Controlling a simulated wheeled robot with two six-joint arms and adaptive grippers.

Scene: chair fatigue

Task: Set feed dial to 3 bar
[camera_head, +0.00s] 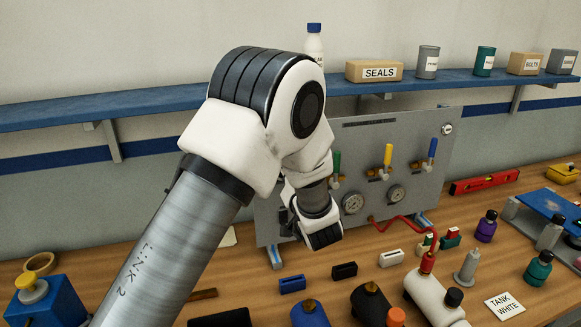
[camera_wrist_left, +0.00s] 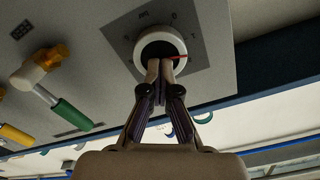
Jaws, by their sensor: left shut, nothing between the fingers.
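The feed dial (camera_wrist_left: 176,41) shows in the wrist view as a round knob with a white rim and a red pointer, on a darker square plate with small marks. The marks are too blurred to read, and the pointer points to the right of the picture. My left gripper (camera_wrist_left: 160,68) is shut and empty, its fingertips in front of the dial's lower edge in the picture. Whether they touch it I cannot tell. In the head view my left arm covers the dial and the fingers. My right gripper is in neither view.
The grey panel (camera_head: 425,165) carries green (camera_head: 337,164), yellow (camera_head: 388,155) and blue (camera_head: 432,148) valve handles and two gauges. A red hose (camera_head: 395,219) runs below. Bottles, tanks and small blocks crowd the bench front. A blue shelf (camera_head: 420,82) with containers runs above.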

